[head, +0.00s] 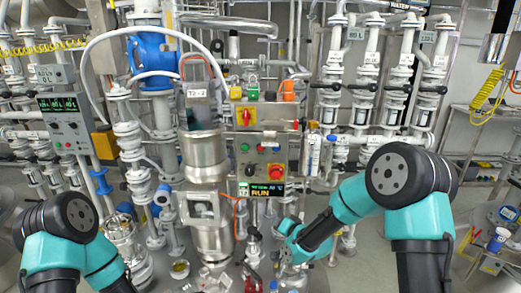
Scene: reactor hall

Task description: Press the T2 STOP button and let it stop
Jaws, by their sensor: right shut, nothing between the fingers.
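The button lettering is too small to read. The display (262,189) below reads RUN, with a T2 tag at its left. My right gripper (284,266) is low and right of the display, apart from the box; it is shut and empty. My left arm shows at lower left, but its gripper is not in view.
A steel vessel (205,157) stands just left of the box. Another panel with a red knob on yellow (245,117) is above it. Glass-and-white pipework (398,75) fills the right. A grey meter (66,124) with displays is at left.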

